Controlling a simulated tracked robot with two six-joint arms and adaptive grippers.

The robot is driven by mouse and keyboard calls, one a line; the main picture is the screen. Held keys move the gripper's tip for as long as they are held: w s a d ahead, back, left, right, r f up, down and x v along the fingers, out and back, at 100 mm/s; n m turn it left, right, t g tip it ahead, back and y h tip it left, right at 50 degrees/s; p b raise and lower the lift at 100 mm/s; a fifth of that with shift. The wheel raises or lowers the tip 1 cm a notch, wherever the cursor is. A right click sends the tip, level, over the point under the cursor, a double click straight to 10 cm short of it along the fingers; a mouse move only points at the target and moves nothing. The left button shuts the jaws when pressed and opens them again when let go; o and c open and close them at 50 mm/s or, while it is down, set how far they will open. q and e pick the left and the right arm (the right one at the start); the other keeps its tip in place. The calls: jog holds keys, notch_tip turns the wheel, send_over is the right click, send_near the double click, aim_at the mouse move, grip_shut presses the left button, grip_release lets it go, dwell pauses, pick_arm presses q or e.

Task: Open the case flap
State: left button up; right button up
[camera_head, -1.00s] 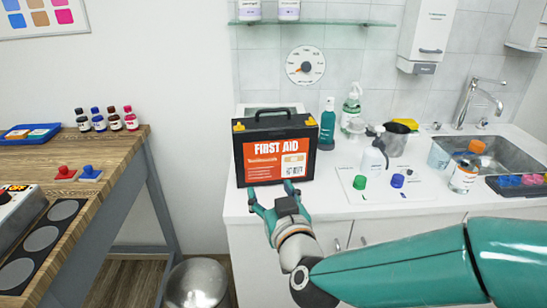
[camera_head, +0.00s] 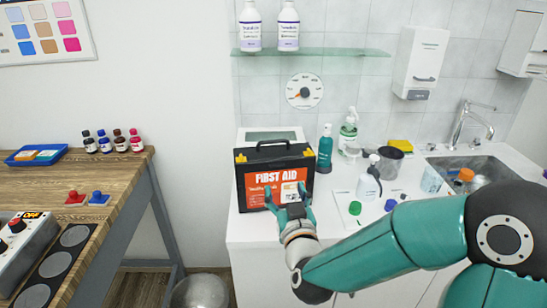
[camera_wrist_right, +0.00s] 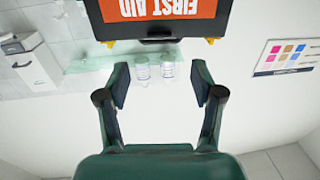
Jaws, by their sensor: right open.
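A black case (camera_head: 243,183) with an orange "FIRST AID" front (camera_head: 262,178) stands upright on the white counter. It has a black top handle (camera_head: 272,143) and yellow corner latches (camera_head: 240,158); it looks closed. I cannot tell which part is the flap. My right gripper (camera_head: 287,192) is open and empty in front of the case's lower right front, covering part of its label; I cannot tell whether it touches. In the right wrist view the case (camera_wrist_right: 160,30) shows upside down, beyond the two spread fingers (camera_wrist_right: 160,85). My left gripper is out of view.
A glass shelf (camera_head: 345,52) with two white bottles (camera_head: 250,28) hangs above. A wooden table (camera_head: 130,182) stands left, across a gap.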

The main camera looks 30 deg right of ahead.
aim_at(277, 167)
pick_arm(q)
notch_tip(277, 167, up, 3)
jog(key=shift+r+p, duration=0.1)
jog(key=shift+p, duration=0.9)
pick_arm(e)
jog(key=x, duration=0.9)
jog(key=shift+w+f, duration=0.15)
jog(key=shift+w, duration=0.05)
